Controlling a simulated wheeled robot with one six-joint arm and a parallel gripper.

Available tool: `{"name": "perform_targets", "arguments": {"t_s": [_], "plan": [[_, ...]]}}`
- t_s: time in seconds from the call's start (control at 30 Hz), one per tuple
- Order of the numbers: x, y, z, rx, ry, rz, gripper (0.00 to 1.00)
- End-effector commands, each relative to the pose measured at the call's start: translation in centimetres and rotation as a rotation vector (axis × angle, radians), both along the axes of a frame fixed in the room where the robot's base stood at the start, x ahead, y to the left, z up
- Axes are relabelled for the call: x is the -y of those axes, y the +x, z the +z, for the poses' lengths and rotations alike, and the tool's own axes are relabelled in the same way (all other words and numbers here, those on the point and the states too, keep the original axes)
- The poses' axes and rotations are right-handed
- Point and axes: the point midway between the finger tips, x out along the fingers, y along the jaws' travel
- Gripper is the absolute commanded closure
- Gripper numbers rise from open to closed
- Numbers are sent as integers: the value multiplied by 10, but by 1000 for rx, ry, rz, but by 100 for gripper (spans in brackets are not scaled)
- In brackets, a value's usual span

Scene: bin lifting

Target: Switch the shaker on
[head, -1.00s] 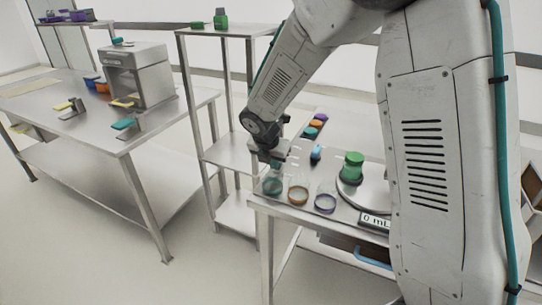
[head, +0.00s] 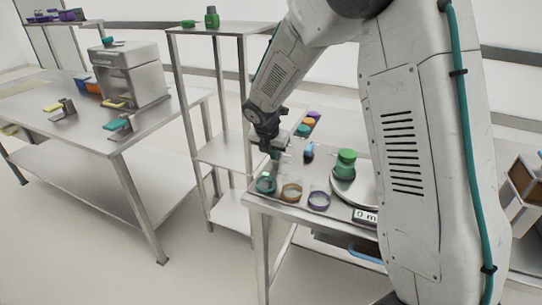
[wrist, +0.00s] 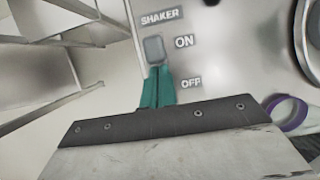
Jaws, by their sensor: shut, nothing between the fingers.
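In the wrist view the shaker switch (wrist: 154,48) is a grey rocker on a metal surface, under the word SHAKER and beside ON, with OFF lower down. My gripper (wrist: 157,69) has teal fingers pressed together with nothing between them. Its tips are at the near edge of the switch, on the OFF side; I cannot tell whether they touch it. In the head view my gripper (head: 274,150) is over the left end of the bench (head: 262,202), behind the teal ring (head: 265,184). The switch cannot be made out there.
An orange ring (head: 291,192) and a purple ring (head: 319,200) lie along the bench's front edge. A green-capped container (head: 345,163) stands on a round plate to the right. A tall shelf (head: 220,150) stands left of the bench.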

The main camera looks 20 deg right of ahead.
Motion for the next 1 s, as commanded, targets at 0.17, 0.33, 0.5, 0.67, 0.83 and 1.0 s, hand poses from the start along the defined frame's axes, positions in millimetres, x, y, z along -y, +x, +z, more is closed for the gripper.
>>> {"name": "perform_targets", "arguments": {"t_s": [0.17, 0.33, 0.5, 0.67, 0.83, 1.0], "plan": [[2, 1, 2, 3, -1, -1, 100], [-4, -1, 19, 7, -1, 0, 100], [-15, -8, 51, 7, 0, 2, 100], [-23, -14, 76, 5, -1, 3, 100], [-30, -18, 90, 1, 0, 6, 100], [-32, -19, 94, 1, -1, 8, 100]]}}
